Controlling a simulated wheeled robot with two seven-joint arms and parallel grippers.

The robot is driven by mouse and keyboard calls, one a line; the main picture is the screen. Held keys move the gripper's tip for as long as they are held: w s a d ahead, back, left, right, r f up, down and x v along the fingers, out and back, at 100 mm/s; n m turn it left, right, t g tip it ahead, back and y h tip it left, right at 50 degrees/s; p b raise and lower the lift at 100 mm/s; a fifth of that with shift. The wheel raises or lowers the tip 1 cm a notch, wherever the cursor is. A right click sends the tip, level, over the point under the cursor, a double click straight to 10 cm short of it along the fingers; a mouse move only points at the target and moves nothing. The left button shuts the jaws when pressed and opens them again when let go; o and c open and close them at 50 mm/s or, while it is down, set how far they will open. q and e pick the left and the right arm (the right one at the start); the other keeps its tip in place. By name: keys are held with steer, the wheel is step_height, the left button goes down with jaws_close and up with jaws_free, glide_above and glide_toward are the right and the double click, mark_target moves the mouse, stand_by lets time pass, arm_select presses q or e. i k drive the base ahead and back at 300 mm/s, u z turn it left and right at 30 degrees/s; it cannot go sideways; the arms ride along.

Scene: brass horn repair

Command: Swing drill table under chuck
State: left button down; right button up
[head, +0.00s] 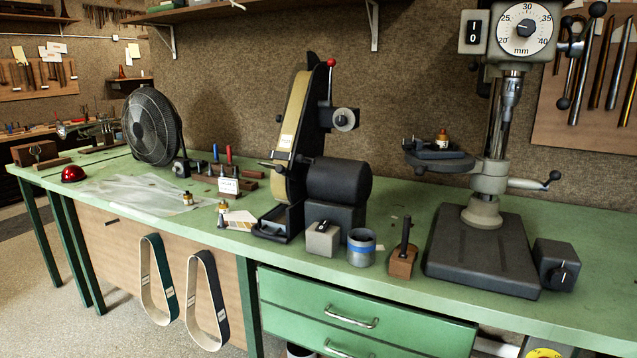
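The drill press stands at the right of the green bench in the head view, with a dark base (480,250) and a steel column (486,205). Its chuck (511,92) hangs below the head with the round mm dial (524,28). The round dark drill table (438,160) is swung out to the left of the column, not below the chuck. A small vise-like block and a small amber bottle (442,139) sit on the table. A clamp lever (535,183) with a black ball points right from the table's collar. Neither gripper is in view.
Left of the drill stand a wooden block with a dark upright handle (403,255), a grey cup (361,247), a switch box (321,238) and a belt sander (300,150). A control box (556,265) sits right of the base. A fan (152,125) stands farther left.

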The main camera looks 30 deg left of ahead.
mark_target(451, 161)
steer(key=u, duration=0.3)
steer(key=k, duration=0.65)
steer(key=u, duration=0.75)
steer(key=i, duration=0.9)
steer(key=z, duration=0.45)
steer(key=i, duration=0.6)
steer(key=z, duration=0.6)
